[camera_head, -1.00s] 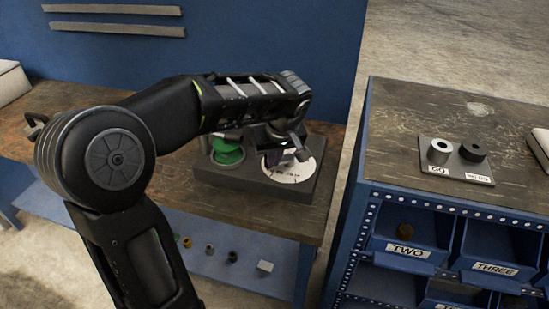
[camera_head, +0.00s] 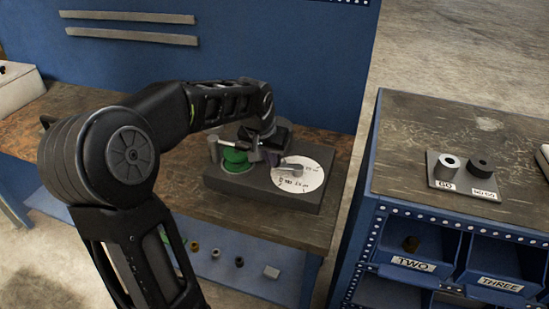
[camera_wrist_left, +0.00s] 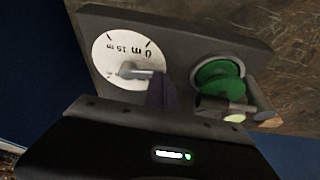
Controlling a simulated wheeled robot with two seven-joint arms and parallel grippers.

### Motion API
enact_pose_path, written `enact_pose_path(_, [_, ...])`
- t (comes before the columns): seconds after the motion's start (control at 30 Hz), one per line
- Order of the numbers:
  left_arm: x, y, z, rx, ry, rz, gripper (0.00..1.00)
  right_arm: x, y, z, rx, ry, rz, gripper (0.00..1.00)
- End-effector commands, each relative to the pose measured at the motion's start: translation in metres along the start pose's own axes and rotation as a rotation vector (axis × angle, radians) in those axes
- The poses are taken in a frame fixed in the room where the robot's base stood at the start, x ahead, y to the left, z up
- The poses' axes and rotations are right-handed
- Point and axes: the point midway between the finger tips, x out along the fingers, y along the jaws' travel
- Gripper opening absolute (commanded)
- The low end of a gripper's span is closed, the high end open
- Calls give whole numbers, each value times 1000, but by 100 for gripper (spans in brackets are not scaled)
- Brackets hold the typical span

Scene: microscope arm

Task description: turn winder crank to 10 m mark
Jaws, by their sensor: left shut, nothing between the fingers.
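The winder has a dark grey base block (camera_head: 262,196), a green spool (camera_head: 237,159) and a white dial (camera_head: 308,178) with printed metre marks. A grey crank (camera_head: 292,167) lies across the dial. In the left wrist view, the dial (camera_wrist_left: 112,48) shows a 0 m and a 15 m mark, and the crank (camera_wrist_left: 138,72) points right towards the spool (camera_wrist_left: 220,82). My left gripper (camera_wrist_left: 162,94) is shut and empty, beside the crank's end; I cannot tell whether they touch. In the head view, it hangs between spool and dial. The 10 m mark is not clearly readable.
A blue cabinet (camera_head: 358,215) with labelled bins stands to the right, across a gap from the workbench (camera_head: 185,165). A plate (camera_head: 462,190) with two cylinders lies on it. Small parts lie on the bench's lower shelf (camera_head: 230,278). A blue panel (camera_head: 290,60) rises behind.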

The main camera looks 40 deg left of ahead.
Motion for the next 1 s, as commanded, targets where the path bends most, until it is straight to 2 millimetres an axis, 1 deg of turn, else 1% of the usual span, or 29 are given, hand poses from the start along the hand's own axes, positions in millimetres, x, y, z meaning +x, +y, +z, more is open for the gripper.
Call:
enact_pose_path(0.03, [-1,-3,-4,38,-1,17,0,-6,-2,0,0,0,0,0])
enact_pose_path(0.2, [4,-9,-14,187,-1,77,0,-12,-5,0,0,-1,0,0])
enact_pose_path(0.5, [13,-16,-32,454,-1,184,0,-16,-6,1,1,-2,1,0])
enact_pose_path(0.7, [19,-17,-45,623,-1,252,0,-17,-6,1,2,-3,2,0])
enact_pose_path(0.87, [22,-16,-53,735,-1,296,0,-18,-6,1,2,-3,2,0])
enact_pose_path(1.0, [24,-15,-58,745,-1,298,0,-18,-6,1,2,-3,2,0])
